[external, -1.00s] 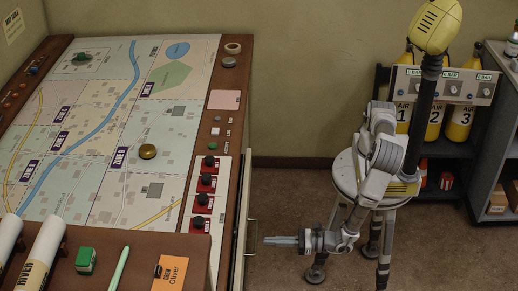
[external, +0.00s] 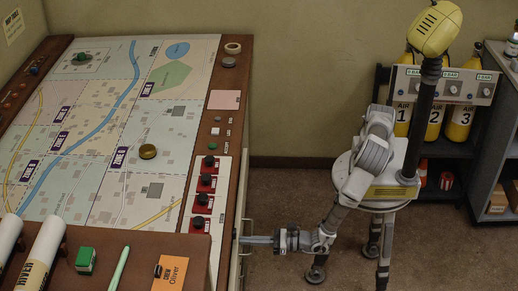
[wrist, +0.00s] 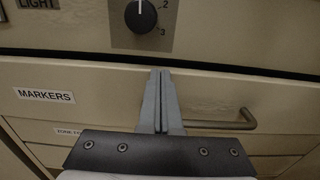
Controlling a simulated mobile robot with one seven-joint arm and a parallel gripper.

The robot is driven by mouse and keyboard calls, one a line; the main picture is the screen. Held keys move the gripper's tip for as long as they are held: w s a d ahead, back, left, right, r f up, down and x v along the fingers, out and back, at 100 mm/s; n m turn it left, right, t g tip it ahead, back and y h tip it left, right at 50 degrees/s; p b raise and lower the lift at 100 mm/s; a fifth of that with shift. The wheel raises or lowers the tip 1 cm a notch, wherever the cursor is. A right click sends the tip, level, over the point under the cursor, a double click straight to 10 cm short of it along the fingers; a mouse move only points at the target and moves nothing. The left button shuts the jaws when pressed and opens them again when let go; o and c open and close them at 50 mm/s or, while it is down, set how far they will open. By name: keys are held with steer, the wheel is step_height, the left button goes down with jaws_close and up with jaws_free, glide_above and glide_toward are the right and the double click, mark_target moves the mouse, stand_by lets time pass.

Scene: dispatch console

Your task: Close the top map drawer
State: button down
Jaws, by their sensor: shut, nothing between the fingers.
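The top map drawer has a cream front labelled MARKERS (wrist: 45,96) and a grey bar handle (wrist: 225,123) on its right in the wrist view. A dark line runs along its top edge; I cannot tell whether the drawer is fully flush. My gripper (wrist: 160,72) is shut and empty, its fingertips at the upper part of the drawer front, left of the handle. In the external view my gripper (external: 243,239) reaches level to the console's right side, where the drawer front shows only as a thin edge. Contact looks likely, but the exact touching point is hidden.
A dial (wrist: 141,16) sits on the panel above the drawer, and another labelled drawer (wrist: 70,131) lies below. The map table (external: 235,150) carries several red switches near its edge. Open floor (external: 290,205) lies between the console and my base.

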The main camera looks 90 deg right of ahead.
steer(key=shift+w, duration=0.45)
steer(key=shift+s, duration=0.1)
steer(key=s+p, duration=0.3)
steer(key=s, duration=1.1)
steer(key=w+d+n+g+h+p, duration=0.1)
steer(key=w+d+n+g+h, duration=0.15)
steer(key=d+n+h, duration=0.5)
steer(key=w+d+n+g+h, duration=0.1)
steer(key=d+n+g+h, duration=0.3)
steer(key=d, duration=0.6)
steer(key=w+d+m+b, duration=0.1)
steer(key=w+d, duration=0.2)
steer(key=w, duration=0.2)
steer(key=w+d+m+t+h+b, duration=0.1)
steer(key=w+d, duration=0.2)
steer(key=w, duration=0.3)
steer(key=shift+w+d, duration=0.15)
steer(key=shift+d, duration=0.1)
